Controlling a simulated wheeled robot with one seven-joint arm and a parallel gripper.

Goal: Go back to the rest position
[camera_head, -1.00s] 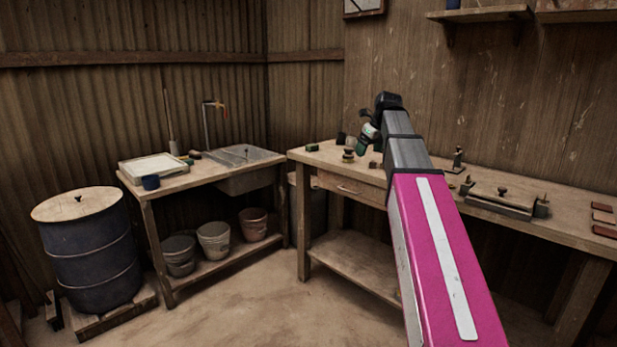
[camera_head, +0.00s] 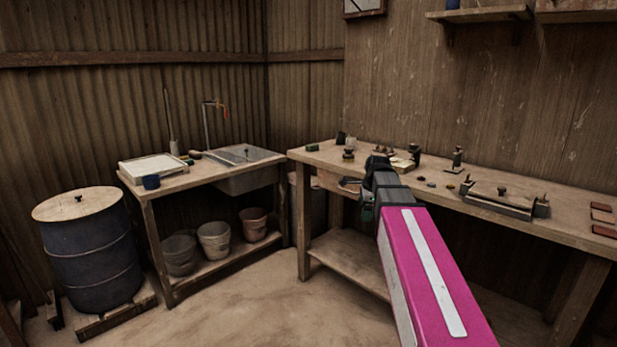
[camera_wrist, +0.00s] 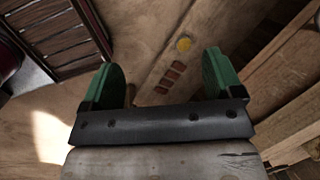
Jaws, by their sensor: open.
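My arm, with a magenta link, reaches forward over the floor at the front edge of the right workbench (camera_head: 570,236) in the head view. My gripper (camera_head: 350,184) is at its far end, mostly hidden behind the dark wrist. In the wrist view my gripper (camera_wrist: 168,82) shows two green fingers spread well apart. Nothing is held between them.
A metal press-like fixture (camera_head: 500,201), small tools and brown tiles (camera_head: 603,214) stand on the right workbench. A sink table (camera_head: 190,179) with a white tray (camera_head: 152,167) stands at left, beside a blue barrel (camera_head: 88,250). Floor between is clear (camera_head: 250,305).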

